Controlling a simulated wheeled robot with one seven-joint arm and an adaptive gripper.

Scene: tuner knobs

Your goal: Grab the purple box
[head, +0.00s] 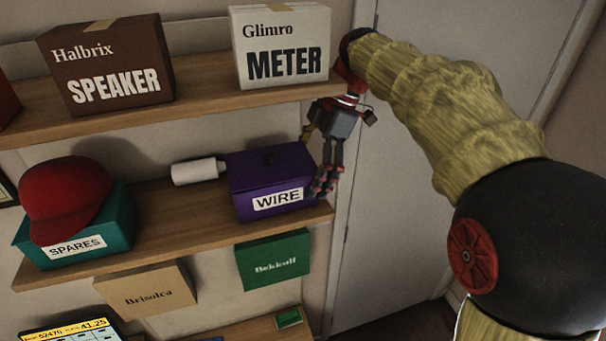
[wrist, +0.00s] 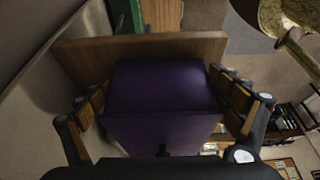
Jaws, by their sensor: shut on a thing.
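The purple box (head: 268,180) with a white "WIRE" label stands at the right end of the middle shelf in the head view. It has a dark knob on its lid. My gripper (head: 325,180) is at the box's right end, reaching down from above. In the wrist view the purple box (wrist: 160,95) fills the space between the two fingers of my gripper (wrist: 162,105), one on each side. The gripper is shut on the box. The far finger is mostly hidden behind the box in the head view.
A white cylinder (head: 194,171) lies just left of the box. A teal "SPARES" box (head: 110,228) with a red cap (head: 62,195) is further left. The upper shelf (head: 200,97) holds a "METER" box (head: 283,45) and a "SPEAKER" box (head: 108,65). A green box (head: 273,259) is below.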

